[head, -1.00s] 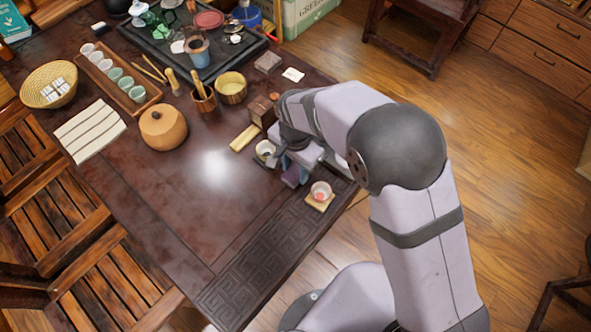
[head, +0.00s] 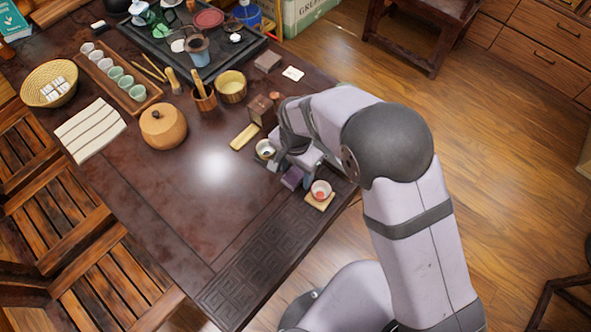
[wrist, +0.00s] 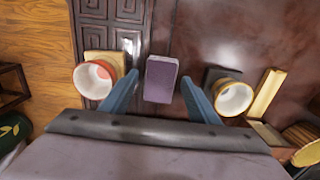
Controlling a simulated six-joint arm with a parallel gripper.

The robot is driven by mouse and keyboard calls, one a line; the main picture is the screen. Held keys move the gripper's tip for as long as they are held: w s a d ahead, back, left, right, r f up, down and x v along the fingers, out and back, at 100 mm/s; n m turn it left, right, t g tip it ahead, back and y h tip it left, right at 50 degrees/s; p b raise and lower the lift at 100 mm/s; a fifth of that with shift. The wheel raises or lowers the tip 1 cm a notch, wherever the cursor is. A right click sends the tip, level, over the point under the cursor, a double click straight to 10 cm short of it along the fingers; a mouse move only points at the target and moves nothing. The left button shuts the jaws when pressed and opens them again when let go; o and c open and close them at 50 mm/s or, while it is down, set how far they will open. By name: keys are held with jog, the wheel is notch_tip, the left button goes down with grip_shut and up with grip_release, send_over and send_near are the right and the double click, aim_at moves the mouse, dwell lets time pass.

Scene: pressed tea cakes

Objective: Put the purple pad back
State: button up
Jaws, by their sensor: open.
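The purple pad (wrist: 161,80) shows in the wrist view, between and beyond my gripper's two blue fingertips, with clear space on both sides. In the head view the purple pad (head: 293,178) is just below my gripper (head: 287,172), near the table's right edge. My gripper (wrist: 160,84) is open and holds nothing. I cannot tell whether the pad lies flat on the table.
A yellow wooden bar (head: 244,137) lies nearby. The table's middle is clear.

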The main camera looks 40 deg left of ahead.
aim_at(295, 174)
notch_tip(295, 174, up, 12)
jog(key=b, duration=0.2)
jog(key=shift+r, duration=0.2)
dwell(0.3)
jog(key=w+d, duration=0.5)
jog(key=d, duration=0.6)
jog(key=w+d, duration=0.5)
jog(key=d, duration=0.6)
jog(key=s+d, duration=0.4)
jog(key=d, duration=0.6)
jog(key=s+d+f, duration=0.1)
jog(key=s+d, duration=0.2)
jog(key=d, duration=0.6)
jog(key=shift+s+d+f, duration=0.3)
jog(key=shift+s+d, duration=0.05)
jog(key=shift+d, duration=0.05)
